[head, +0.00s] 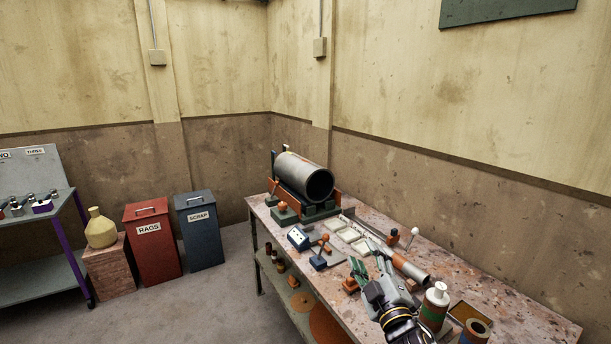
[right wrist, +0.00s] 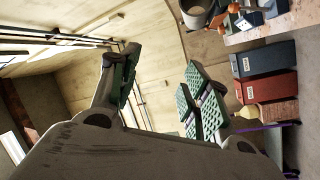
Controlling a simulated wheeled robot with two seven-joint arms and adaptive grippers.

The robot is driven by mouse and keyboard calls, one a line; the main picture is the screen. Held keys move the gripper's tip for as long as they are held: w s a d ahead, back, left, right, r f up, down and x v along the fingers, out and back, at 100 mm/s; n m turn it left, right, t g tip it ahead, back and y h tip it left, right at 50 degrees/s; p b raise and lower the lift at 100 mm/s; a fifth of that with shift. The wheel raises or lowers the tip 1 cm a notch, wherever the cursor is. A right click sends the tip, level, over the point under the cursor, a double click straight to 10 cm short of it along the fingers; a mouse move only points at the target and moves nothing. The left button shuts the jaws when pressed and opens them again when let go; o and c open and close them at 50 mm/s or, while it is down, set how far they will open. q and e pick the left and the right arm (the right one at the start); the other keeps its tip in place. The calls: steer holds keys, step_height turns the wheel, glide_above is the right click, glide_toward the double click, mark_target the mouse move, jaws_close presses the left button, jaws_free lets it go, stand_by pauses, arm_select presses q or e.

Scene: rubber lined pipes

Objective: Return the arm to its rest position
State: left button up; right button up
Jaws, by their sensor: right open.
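My right gripper (head: 368,262) is above the front part of the workbench (head: 520,318) in the head view, with its arm coming in from the bottom. In the right wrist view the green-padded fingers of the right gripper (right wrist: 165,88) stand wide apart with nothing between them. It is open and empty. My left arm and gripper are not in the head view.
A large dark pipe (head: 304,177) lies in a cradle at the bench's far end. A slim pipe (head: 408,266), a white-capped bottle (head: 434,306) and a roll (head: 475,331) are near my right arm. Red (head: 151,244) and blue (head: 200,236) bins stand left on the floor.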

steer(key=s+d+f+m+g+h, duration=0.2)
steer(key=s+d+f+m+g, duration=0.15)
steer(key=f, duration=0.55)
steer(key=s+d+f+m+g+h, duration=0.25)
steer(key=s+f+m+g, duration=0.2)
steer(key=f, duration=0.35)
steer(key=s+d+f+m+g+y, duration=0.1)
steer(key=s+f+g, duration=0.4)
steer(key=s, duration=0.4)
steer(key=s+f+m+g+y, duration=0.1)
steer(key=s+f+g, duration=0.2)
steer(key=s+f, duration=0.45)
steer(key=s+d+f+g, duration=0.1)
steer(key=s+f, duration=0.1)
steer(key=f, duration=1.4)
steer(key=s+f, duration=0.2)
steer(key=f, duration=1.4)
steer(key=s+d+f, duration=0.2)
steer(key=s+f, duration=0.7)
steer(key=s, duration=0.1)
steer(key=s+d+f+g, duration=0.1)
steer(key=s+d+f, duration=0.2)
steer(key=s+f, duration=0.7)
steer(key=shift+s+d+f+h, duration=0.25)
steer(key=shift+s+f+h, duration=0.1)
steer(key=shift+s, duration=0.3)
